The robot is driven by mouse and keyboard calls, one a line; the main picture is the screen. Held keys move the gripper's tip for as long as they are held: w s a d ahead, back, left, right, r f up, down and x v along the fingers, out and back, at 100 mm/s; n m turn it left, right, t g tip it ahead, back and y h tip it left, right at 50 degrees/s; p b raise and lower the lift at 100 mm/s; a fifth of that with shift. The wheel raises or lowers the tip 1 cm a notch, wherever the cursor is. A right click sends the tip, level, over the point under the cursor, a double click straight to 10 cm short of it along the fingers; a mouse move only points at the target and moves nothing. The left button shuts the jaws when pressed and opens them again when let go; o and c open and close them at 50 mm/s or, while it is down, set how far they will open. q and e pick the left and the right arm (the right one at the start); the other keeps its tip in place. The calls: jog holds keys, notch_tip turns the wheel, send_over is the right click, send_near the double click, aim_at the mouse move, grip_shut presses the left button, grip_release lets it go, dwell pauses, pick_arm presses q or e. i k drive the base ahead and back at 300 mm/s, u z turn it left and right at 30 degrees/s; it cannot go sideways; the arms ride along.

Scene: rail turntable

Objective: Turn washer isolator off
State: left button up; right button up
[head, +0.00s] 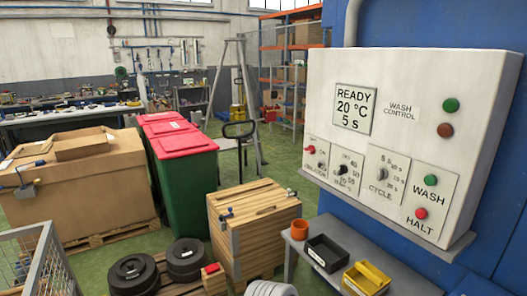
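The white wash control box (412,130) hangs on the blue wall at the right of the head view. Its display (354,109) reads READY, 20 °C, 5 s. At its lower left is a small plate (316,157) with a red part (310,149) at the top and a small grey switch or knob (320,166) below. Its label is too small to read surely, so I cannot tell whether it is the isolator or how it is set. Neither of my grippers can be made out in this view.
Beside that plate are a temperature knob (343,170), a CYCLE knob (381,174), a green WASH button (431,180) and a red HALT button (421,213). A grey bench (408,285) below holds an orange cup (300,230), a black bin (328,252) and a yellow bin (366,278).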

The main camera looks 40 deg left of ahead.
aim_at(311, 149)
jog(key=u, duration=2.15)
jog(key=i, duration=2.6)
jog(key=z, duration=1.05)
